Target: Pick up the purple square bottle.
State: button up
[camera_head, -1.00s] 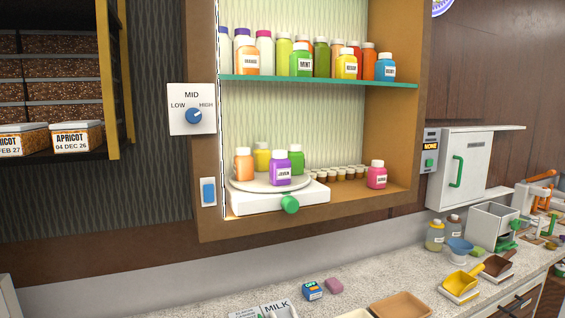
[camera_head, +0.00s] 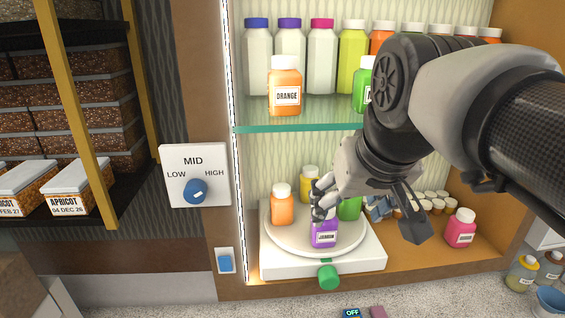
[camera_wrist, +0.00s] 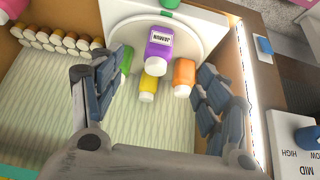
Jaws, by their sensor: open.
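The purple square bottle (camera_head: 323,239), with a white cap and a label that seems to read JAMUN, stands near the front of a round white turntable (camera_head: 275,240) in the lower cabinet bay. My gripper (camera_head: 350,203) is open and empty, reaching in from the right; one finger partly covers the bottle's top in the head view. In the wrist view, the purple bottle (camera_wrist: 160,48) shows ahead, between and beyond the spread fingers (camera_wrist: 165,75). I see no contact in that view.
Orange (camera_head: 282,206), yellow (camera_head: 309,180) and green (camera_head: 350,208) bottles share the turntable, close by. A glass shelf (camera_head: 300,127) with bottles is above. A pink bottle (camera_head: 461,229) and small jars (camera_head: 437,203) stand to the right. A green knob (camera_head: 328,277) sits in front.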

aim_at(330, 219)
jog(key=x, duration=0.3)
jog(key=w+r+x, duration=0.1)
jog(key=x, duration=0.2)
jog(key=w+x, duration=0.1)
jog(key=x, duration=0.3)
jog(key=shift+w+d+r, duration=0.1)
jog(key=shift+w+a+p+x, duration=0.15)
jog(key=shift+x, duration=1.4)
jog(key=shift+w+a+p+x, duration=0.1)
jog(key=shift+w+p+x, duration=0.05)
jog(key=shift+x, duration=1.4)
jog(key=shift+s+r, duration=0.1)
jog(key=shift+r, duration=0.15)
jog(key=c, duration=1.3)
jog(key=shift+r, duration=0.1)
